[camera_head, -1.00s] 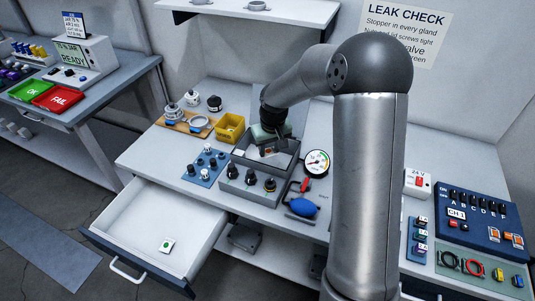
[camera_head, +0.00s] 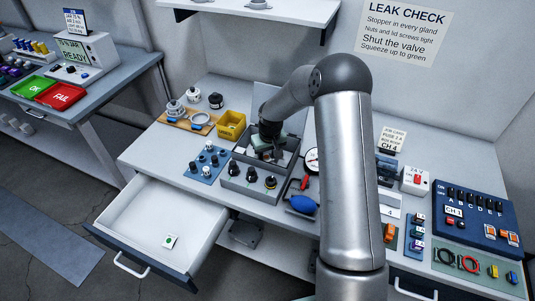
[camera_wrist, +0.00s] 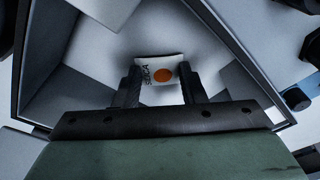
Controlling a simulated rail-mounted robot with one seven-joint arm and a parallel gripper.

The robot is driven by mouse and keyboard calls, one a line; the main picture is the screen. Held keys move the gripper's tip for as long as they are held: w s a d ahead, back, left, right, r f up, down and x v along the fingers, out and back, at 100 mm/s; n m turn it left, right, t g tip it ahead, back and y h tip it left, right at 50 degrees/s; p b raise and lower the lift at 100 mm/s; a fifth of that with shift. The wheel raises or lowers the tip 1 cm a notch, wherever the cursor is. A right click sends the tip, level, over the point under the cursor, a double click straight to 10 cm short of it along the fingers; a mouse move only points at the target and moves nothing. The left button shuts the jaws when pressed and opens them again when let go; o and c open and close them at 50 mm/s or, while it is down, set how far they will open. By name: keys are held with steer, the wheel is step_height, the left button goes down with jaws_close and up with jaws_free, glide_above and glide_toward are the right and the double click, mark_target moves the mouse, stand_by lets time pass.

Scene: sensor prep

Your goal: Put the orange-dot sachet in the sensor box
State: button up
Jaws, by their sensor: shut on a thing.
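The orange-dot sachet (camera_wrist: 160,70) is a small white packet with an orange dot and dark lettering. In the wrist view it sits between the two fingertips of my gripper (camera_wrist: 160,84), which is shut on it. The grey sensor box (camera_wrist: 45,60) is open, and its walls surround the fingers and sachet in that view. In the head view my gripper (camera_head: 264,150) points down into the box (camera_head: 291,160). The sachet is hard to make out there. I cannot tell whether it touches the box floor.
A white drawer (camera_head: 130,228) stands open at the front left with a green-dot sachet (camera_head: 170,241) in it. A blue gland tray (camera_head: 207,162), a yellow bin (camera_head: 231,126) and a blue pump bulb (camera_head: 302,204) stand close around the box.

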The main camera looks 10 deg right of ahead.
steer(key=shift+f, duration=0.25)
steer(key=o, duration=0.9)
steer(key=shift+r, duration=0.1)
steer(key=shift+o, duration=0.2)
step_height(320, 180, up, 12)
steer(key=s+b, duration=0.2)
steer(key=s+r+h, duration=0.1)
steer(key=s+r, duration=0.3)
steer(key=s, duration=0.5)
steer(key=s+r, duration=0.5)
steer(key=s, duration=0.4)
steer(key=s+f+m+g, duration=0.1)
steer(key=s+m, duration=0.1)
steer(key=s, duration=1.4)
steer(key=shift+s+a+y, duration=0.15)
steer(key=shift+s+y, duration=0.15)
steer(key=shift+s, duration=0.1)
